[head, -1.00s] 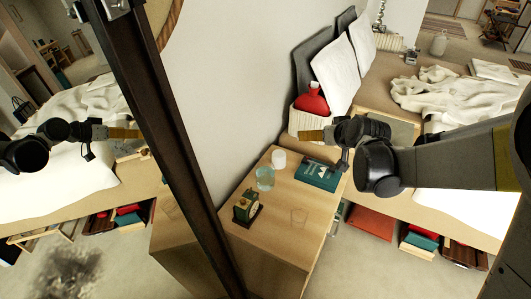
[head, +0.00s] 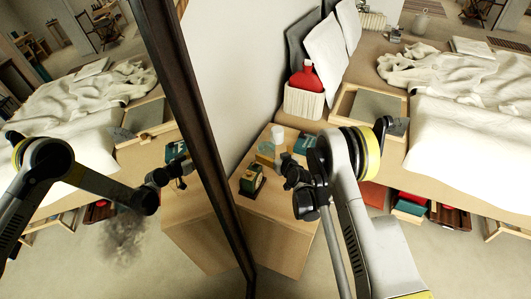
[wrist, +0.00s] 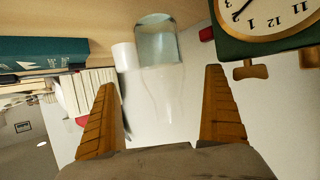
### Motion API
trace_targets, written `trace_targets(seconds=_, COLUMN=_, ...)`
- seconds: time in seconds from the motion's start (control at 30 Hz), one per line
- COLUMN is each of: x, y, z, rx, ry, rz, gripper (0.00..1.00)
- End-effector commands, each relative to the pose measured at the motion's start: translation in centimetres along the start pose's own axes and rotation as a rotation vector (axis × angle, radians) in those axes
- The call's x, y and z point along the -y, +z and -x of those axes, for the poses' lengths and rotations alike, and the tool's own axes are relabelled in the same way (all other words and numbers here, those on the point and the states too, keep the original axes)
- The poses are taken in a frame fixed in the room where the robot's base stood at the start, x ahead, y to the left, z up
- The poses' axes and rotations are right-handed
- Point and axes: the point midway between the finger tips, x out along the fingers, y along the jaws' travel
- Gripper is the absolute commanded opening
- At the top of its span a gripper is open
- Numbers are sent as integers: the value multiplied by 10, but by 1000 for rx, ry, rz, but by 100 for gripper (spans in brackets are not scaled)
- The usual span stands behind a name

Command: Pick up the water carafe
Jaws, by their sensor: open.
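The water carafe (wrist: 158,45) is clear glass with water in its wide body and a paler, hard-to-see neck. In the wrist view, which looks upside down, it shows between and beyond the fingers of my gripper (wrist: 160,80). The fingers are open and spread wide, with nothing visibly clamped. In the head view the carafe (head: 265,150) stands on the wooden bedside table (head: 283,232), and my gripper is close to its right side, partly hiding it. I cannot tell whether the fingers touch it.
A white cylinder (wrist: 124,58) stands close beside the carafe. A green clock (head: 251,181) sits near it on the table's front left. A teal book (head: 304,144) lies behind my gripper. A white basket (head: 304,101) with a red bottle is farther back. A dark-framed mirror (head: 190,110) edges the left.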

Motion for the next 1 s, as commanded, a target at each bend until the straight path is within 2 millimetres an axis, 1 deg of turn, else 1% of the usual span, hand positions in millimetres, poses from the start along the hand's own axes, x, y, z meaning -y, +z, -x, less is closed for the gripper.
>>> trace_targets(seconds=0.03, x=0, y=3, z=-10, rx=0, ry=0, rz=1, gripper=100)
trace_targets(seconds=0.1, x=0, y=2, z=-19, rx=0, ry=0, rz=1, gripper=100)
trace_targets(seconds=0.27, x=0, y=0, z=-31, rx=0, ry=0, rz=-1, gripper=100)
trace_targets(seconds=0.53, x=4, y=-2, z=-71, rx=0, ry=0, rz=0, gripper=100)
trace_targets(seconds=0.63, x=4, y=-4, z=-78, rx=0, ry=0, rz=0, gripper=100)
trace_targets(seconds=0.87, x=4, y=-6, z=-78, rx=0, ry=1, rz=0, gripper=100)
trace_targets(seconds=0.9, x=4, y=-6, z=-78, rx=0, ry=1, rz=0, gripper=88)
trace_targets(seconds=0.97, x=4, y=-6, z=-78, rx=0, ry=1, rz=0, gripper=69)
trace_targets(seconds=1.0, x=4, y=-6, z=-78, rx=0, ry=0, rz=0, gripper=57)
